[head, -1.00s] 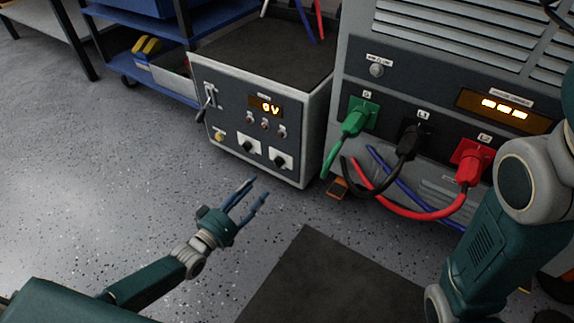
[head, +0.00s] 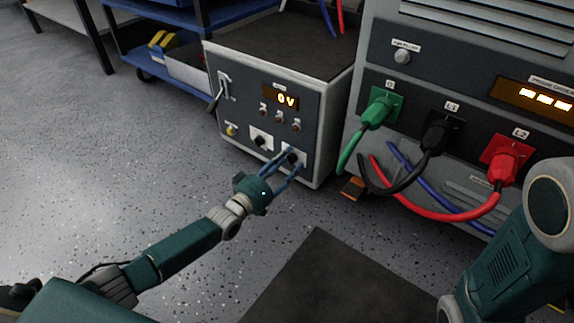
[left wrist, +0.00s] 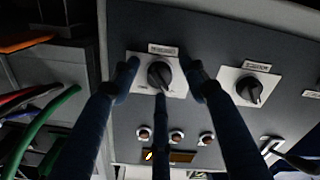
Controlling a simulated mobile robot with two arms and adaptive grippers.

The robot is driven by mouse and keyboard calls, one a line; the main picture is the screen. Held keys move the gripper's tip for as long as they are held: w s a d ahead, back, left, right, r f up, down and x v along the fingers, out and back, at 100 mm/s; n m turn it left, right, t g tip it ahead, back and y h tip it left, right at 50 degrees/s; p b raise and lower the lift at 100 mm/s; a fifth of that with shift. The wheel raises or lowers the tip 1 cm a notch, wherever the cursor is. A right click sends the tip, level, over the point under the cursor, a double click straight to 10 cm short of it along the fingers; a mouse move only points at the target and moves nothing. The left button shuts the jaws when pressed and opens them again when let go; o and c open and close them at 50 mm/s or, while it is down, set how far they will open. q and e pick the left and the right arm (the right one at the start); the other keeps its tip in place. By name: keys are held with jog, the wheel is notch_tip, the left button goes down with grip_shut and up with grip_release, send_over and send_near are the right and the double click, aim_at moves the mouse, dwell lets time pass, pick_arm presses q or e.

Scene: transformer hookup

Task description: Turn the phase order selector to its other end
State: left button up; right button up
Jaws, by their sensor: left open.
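Two black selector knobs on white plates sit low on the front of the grey voltage box. One knob (left wrist: 160,75) is in the middle of the left wrist view; its label is too small to read for sure. The other knob (left wrist: 250,88) is to its right there, and shows in the head view (head: 261,139). My left gripper (head: 292,161) is open at the box's lower right knob, its fingers on either side of that knob's plate. Whether they touch the knob I cannot tell. My right gripper is out of view.
The voltage box (head: 325,118) has a lever (head: 217,92) and a display (head: 281,99) reading 0V. To its right stands a big cabinet (head: 450,55) with green (head: 380,108), black (head: 440,133) and red (head: 503,160) plugs and hanging cables. A dark mat (head: 320,280) lies in front.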

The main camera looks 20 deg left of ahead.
pick_arm(q)
grip_shut()
